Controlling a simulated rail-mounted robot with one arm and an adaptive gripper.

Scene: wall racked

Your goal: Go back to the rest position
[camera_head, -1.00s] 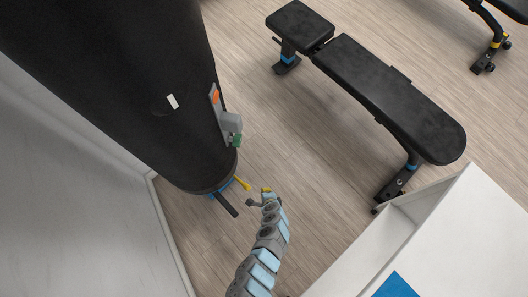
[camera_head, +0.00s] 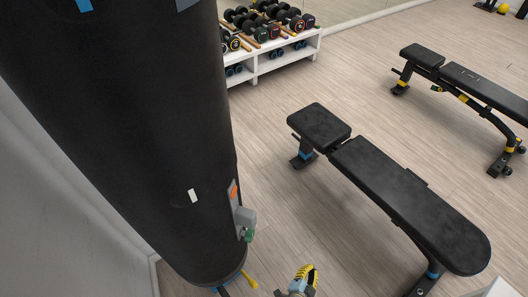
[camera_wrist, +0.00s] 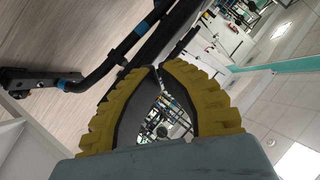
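My gripper (camera_head: 306,270) shows at the bottom edge of the head view, with yellow ribbed fingers, right of the foot of a large black cylinder (camera_head: 130,140). In the wrist view my gripper (camera_wrist: 157,67) has its two yellow fingers arched together, tips meeting or nearly so. Nothing is held between them; only the background shows through the gap. Most of my arm is outside the head view.
A black padded bench (camera_head: 400,195) stands to the right of my gripper, with a second bench (camera_head: 490,90) farther right. A white rack (camera_head: 285,62) with several dumbbells stands at the back. A grey device (camera_head: 243,215) is on the cylinder's side. Wooden floor between is clear.

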